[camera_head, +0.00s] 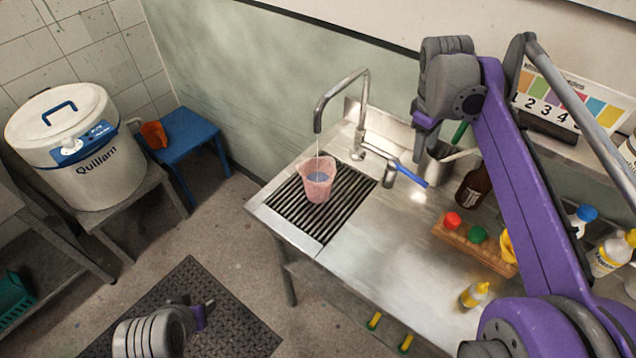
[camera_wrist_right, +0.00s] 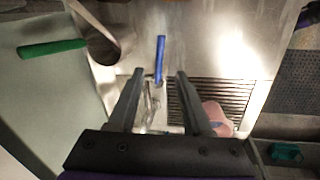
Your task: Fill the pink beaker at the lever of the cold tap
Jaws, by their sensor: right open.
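The pink beaker (camera_head: 318,180) stands upright on the dark drain grate, under the spout of the tap (camera_head: 340,98). A thin stream runs from the spout into it, and bluish liquid shows inside. In the right wrist view the beaker (camera_wrist_right: 216,117) is partly hidden by a finger. The tap's blue lever (camera_head: 411,175) points toward the front right; it also shows in the right wrist view (camera_wrist_right: 160,55), in line with the gap between the fingers. My right gripper (camera_head: 427,135) is open and empty above the lever, apart from it. My left gripper (camera_head: 203,314) is low at the bottom left, its jaws unclear.
A metal pot (camera_head: 436,165) with a green-handled tool stands close behind the lever, beside a brown bottle (camera_head: 473,188). A wooden rack (camera_head: 470,243) with coloured caps and a yellow-capped bottle (camera_head: 474,294) are to the right. The steel counter (camera_head: 375,240) is clear in front of the lever.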

